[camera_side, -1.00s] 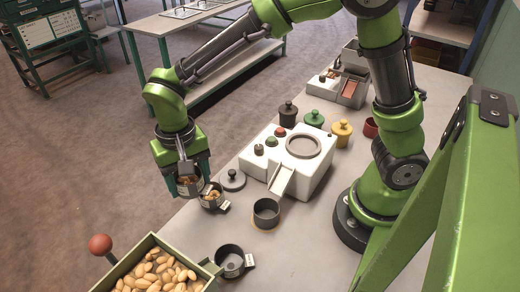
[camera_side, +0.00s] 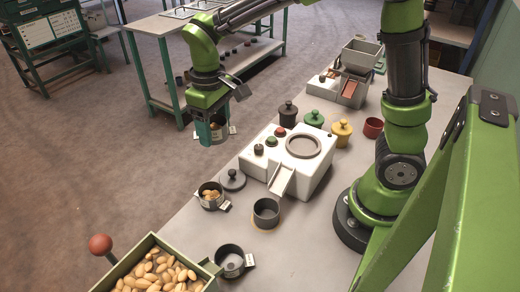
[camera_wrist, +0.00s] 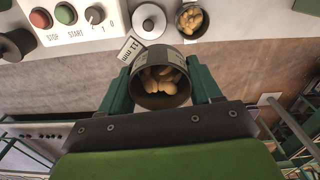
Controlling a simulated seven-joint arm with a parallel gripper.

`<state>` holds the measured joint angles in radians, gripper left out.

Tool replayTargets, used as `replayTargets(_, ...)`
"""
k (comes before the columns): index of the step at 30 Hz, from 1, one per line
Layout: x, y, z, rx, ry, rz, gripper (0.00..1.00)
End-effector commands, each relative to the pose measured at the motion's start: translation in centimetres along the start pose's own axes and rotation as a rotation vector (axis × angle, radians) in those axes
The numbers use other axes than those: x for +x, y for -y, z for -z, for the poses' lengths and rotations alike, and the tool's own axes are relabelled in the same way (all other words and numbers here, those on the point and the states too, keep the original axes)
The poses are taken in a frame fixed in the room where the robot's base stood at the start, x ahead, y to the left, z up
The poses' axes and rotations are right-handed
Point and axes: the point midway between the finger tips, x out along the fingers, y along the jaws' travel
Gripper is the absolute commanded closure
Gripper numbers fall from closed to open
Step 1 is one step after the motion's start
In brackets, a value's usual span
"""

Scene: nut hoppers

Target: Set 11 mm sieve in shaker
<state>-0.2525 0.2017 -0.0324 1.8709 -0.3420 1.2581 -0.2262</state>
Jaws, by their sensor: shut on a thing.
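My gripper (camera_side: 206,135) is shut on a dark metal sieve with a white tag reading "11 mm". The wrist view shows this sieve (camera_wrist: 160,98) between the green fingers, with several nuts inside. In the side view my gripper mostly hides it. My gripper holds it in the air beyond the bench's left edge, left of the shaker. The shaker (camera_side: 318,172) is a white box with a round ring seat (camera_side: 303,146) on top, buttons, a knob and a front chute (camera_side: 281,180). No sieve shows in the seat.
A second sieve with nuts (camera_side: 209,190) and a grey lid (camera_side: 233,181) lie left of the shaker. A dark cup (camera_side: 266,215) stands below the chute. Another sieve (camera_side: 229,262) and a nut hopper (camera_side: 155,240) are in front. Dark, green and yellow knobbed pots stand behind the shaker.

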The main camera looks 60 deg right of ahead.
Motion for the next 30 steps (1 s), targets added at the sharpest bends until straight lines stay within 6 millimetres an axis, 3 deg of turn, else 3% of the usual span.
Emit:
replayTargets(1, 1.1, 2.6, -0.1, 0.028, 0.006, 0.000, 0.69)
replayTargets(3, 2.1, 5.2, -0.3, 0.108, 0.005, -0.001, 0.69)
replayTargets(9, 4.5, 10.8, -0.9, 0.396, 0.002, -0.001, 0.69)
replayTargets(12, 5.2, 12.3, -1.0, 0.559, 0.001, 0.000, 0.69)
replayTargets(21, 5.6, 13.1, -0.4, 0.909, 0.000, 0.001, 0.69)
replayTargets(30, 5.6, 13.1, -0.3, 0.949, 0.000, 0.001, 0.69)
